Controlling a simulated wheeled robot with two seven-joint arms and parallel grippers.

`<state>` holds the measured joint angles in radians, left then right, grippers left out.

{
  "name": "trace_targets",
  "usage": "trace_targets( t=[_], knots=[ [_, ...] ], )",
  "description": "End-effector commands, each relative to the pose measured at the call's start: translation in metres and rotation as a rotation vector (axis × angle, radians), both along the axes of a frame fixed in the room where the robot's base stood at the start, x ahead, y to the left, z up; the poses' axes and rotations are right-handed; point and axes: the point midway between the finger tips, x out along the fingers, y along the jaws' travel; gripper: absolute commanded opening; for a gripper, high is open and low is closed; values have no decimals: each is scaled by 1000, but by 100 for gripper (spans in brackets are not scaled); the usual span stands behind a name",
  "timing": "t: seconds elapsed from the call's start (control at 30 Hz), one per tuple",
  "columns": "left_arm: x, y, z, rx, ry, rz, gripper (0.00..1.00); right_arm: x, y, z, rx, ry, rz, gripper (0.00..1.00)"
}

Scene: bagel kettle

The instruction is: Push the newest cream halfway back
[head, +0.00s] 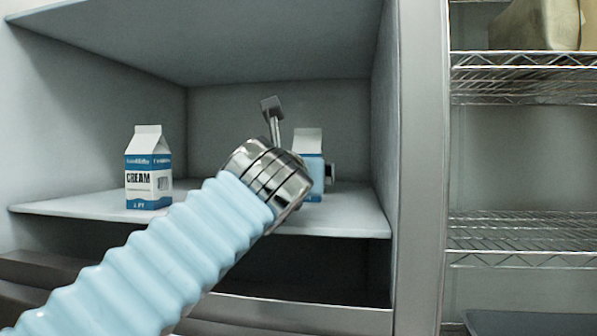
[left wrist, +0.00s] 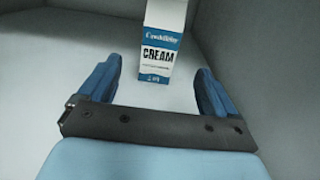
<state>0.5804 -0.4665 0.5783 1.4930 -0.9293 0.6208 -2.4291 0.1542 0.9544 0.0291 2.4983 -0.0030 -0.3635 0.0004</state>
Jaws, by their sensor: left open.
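Two white-and-blue cream cartons stand upright on the shelf (head: 90,205) in the head view. The left carton (head: 148,172) shows its CREAM label and stands clear of my arm. The right carton (head: 309,142) stands near the right wall and is partly hidden by my left wrist. My left gripper (head: 301,139) is at the right carton, open. In the left wrist view a cream carton (left wrist: 162,40) stands just ahead, between the lines of the open blue fingers of my left gripper (left wrist: 158,72). Contact with it cannot be told. My right gripper is not in view.
The compartment has a back wall (head: 235,120), side walls and a ceiling close above. The shelf between the two cartons looks clear. A metal post (head: 425,180) and wire racks (head: 525,230) stand to the right.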

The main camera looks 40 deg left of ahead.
Motion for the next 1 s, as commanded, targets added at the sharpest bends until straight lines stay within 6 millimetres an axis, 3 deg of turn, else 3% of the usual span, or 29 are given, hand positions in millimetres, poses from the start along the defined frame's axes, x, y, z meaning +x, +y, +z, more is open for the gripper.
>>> trace_targets(
  t=[0.3,0.5,0.97,1.0],
  knots=[
    [61,38,1,-3,3,3,92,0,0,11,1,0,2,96],
    [88,53,0,-2,2,1,92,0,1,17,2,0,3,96],
    [99,59,0,-1,-1,0,92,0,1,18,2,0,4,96],
    [99,59,0,-1,-1,0,85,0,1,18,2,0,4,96]
  ],
)
